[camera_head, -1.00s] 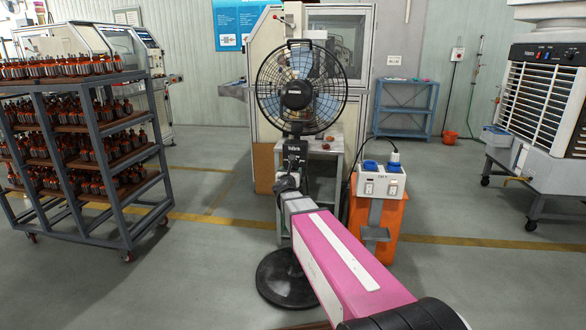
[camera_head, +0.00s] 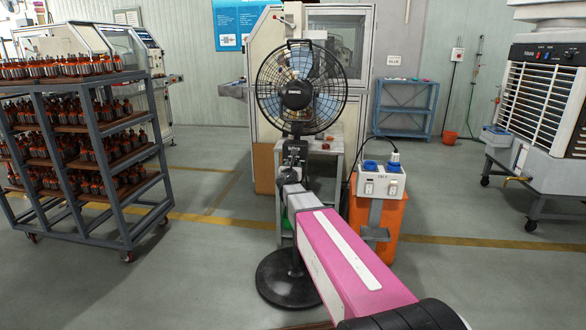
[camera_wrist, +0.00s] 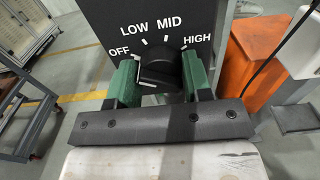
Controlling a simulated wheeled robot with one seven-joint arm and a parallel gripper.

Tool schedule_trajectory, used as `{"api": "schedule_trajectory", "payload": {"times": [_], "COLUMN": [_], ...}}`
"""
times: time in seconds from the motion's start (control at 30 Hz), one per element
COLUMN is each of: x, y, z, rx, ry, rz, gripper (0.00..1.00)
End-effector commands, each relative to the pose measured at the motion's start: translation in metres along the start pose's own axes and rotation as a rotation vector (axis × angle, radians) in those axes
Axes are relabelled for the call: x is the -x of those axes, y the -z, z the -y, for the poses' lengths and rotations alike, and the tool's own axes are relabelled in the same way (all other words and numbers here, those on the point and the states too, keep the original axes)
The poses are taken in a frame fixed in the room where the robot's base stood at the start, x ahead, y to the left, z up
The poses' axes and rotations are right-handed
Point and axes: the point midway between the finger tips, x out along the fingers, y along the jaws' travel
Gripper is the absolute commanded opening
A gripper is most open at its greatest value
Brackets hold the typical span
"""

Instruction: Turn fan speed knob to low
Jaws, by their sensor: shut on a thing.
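The pedestal fan (camera_head: 298,92) stands upright ahead of me, on a round black base (camera_head: 288,280). Its control box (camera_wrist: 100,25) fills the top of the wrist view, with white OFF, LOW, MID and HIGH labels. The black fan speed knob (camera_wrist: 158,66) sits below the labels. My gripper (camera_wrist: 160,76) has its green fingers on both sides of the knob and is shut on it. The knob's pointer is hard to make out, so I cannot tell its exact setting. In the head view my gripper (camera_head: 292,172) covers part of the control box.
An orange stand (camera_head: 388,220) with a white switch box (camera_head: 382,182) is close on the right of the fan pole. A grey rack (camera_head: 95,150) of parts is at left, and an air cooler (camera_head: 545,110) at right.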

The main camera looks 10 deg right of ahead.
Motion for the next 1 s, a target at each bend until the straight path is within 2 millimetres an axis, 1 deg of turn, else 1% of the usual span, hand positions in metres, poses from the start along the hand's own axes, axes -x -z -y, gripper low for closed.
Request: {"api": "schedule_trajectory", "payload": {"times": [0.27, 0.8, 1.0], "x": [0.0002, 0.0002, 0.0003], "y": [0.0002, 0.0008, 0.0011], "z": [0.0005, 0.0022, 0.0027], "rx": [-0.079, -0.483, -0.600], "ry": [0.000, 0.000, 0.000], "rz": [0.000, 0.000, 0.000], "gripper": [0.22, 0.22, 0.22]}}
